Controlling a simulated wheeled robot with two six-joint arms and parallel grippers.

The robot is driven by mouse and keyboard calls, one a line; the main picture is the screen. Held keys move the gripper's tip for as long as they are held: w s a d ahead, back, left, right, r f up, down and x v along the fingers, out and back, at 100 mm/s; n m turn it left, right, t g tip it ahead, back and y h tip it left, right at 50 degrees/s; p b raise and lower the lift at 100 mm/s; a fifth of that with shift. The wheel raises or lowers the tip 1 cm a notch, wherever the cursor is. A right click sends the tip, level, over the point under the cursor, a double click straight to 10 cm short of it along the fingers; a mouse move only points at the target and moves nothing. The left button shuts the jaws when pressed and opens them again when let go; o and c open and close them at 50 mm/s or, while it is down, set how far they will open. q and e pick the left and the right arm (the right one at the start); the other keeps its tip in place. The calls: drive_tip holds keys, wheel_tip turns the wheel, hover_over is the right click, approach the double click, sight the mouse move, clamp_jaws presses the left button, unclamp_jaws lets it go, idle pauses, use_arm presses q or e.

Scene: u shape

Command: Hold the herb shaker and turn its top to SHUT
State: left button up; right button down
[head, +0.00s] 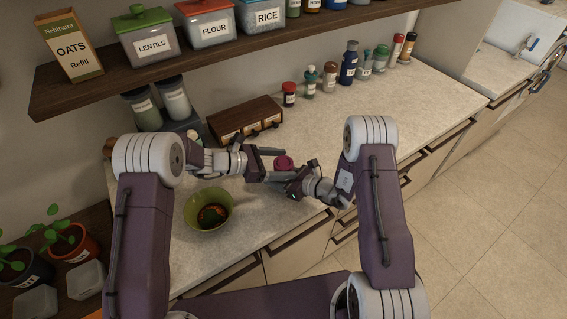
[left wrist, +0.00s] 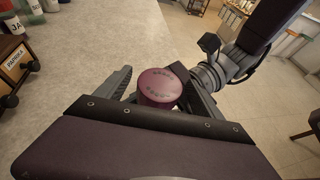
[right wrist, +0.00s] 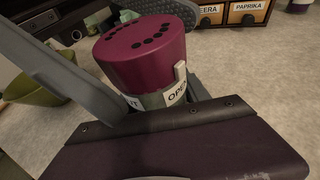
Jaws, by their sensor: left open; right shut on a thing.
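The herb shaker, with a purple-red top with dark holes, stands upright between my two grippers in the head view (head: 283,162). Its top also shows in the left wrist view (left wrist: 159,86) and, close up, in the right wrist view (right wrist: 140,48). Labels below the top read "OPEN" and, partly hidden, what looks like "SHUT". My right gripper (head: 296,184) is shut on the shaker's pale body below the top. My left gripper (head: 276,164) is open, its fingers on either side of the top. Whether they touch it I cannot tell.
A green bowl (head: 209,209) with dark red contents stands front left on the counter. A wooden drawer box (head: 244,119) and several small jars and bottles (head: 348,62) line the back. A shelf (head: 200,62) with canisters hangs above. The counter to the right is clear.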

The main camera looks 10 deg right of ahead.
use_arm(q)
drive_tip(key=shift+d+f, duration=0.1)
drive_tip(key=shift+d, duration=0.1)
drive_tip(key=c, duration=1.4)
drive_tip(key=shift+w+m+g, duration=0.1)
drive_tip(key=shift+m+g, duration=2.5)
drive_tip(key=shift+g, duration=0.4)
drive_tip(key=shift+m, duration=0.3)
drive_tip(key=shift+g+y, duration=0.3)
drive_tip(key=shift+g, duration=0.1)
drive_tip(key=o, duration=1.4)
